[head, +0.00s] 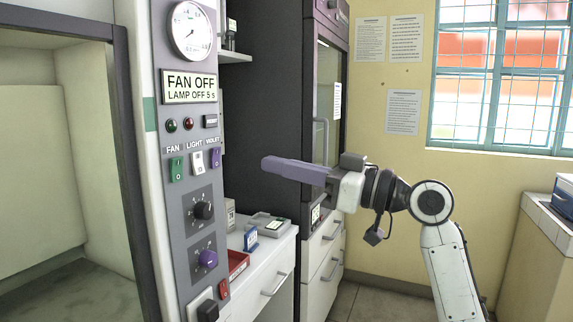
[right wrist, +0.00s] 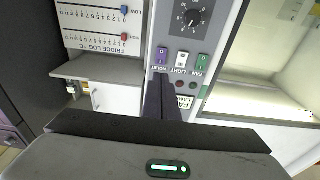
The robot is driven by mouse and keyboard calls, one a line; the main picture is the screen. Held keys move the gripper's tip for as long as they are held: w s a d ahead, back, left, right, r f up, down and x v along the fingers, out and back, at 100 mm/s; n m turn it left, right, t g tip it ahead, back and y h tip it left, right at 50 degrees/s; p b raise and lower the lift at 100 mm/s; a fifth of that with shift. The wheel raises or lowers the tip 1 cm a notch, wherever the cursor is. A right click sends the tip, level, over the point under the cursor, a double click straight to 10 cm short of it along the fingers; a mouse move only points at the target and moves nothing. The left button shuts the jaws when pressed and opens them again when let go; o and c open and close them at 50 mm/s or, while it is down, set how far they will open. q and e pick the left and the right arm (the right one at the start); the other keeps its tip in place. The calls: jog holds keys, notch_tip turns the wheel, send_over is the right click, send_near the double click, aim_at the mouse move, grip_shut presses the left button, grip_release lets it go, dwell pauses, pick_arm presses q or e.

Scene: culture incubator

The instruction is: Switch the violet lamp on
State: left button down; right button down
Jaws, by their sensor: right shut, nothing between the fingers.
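The violet rocker switch (head: 214,158) is at the right end of a row of three on the grey control panel (head: 186,285), under the label VIOLET. It also shows in the right wrist view (right wrist: 161,55), where the panel appears upside down. My right gripper (head: 266,164) is shut and empty, its violet fingers pointing left toward the switch with a visible gap in the head view. In the right wrist view its fingertips (right wrist: 159,79) appear just below the violet switch. The display (head: 190,87) reads FAN OFF, LAMP OFF 5 s. My left gripper is out of view.
Beside the violet switch are the white light switch (head: 197,162) and the green fan switch (head: 176,169). A cabinet opening (head: 60,150) is left; a white drawer unit (head: 270,275) stands right of the panel.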

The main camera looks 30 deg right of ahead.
aim_at(218, 151)
jog(key=p+x, duration=0.2)
jog(key=x, duration=0.8)
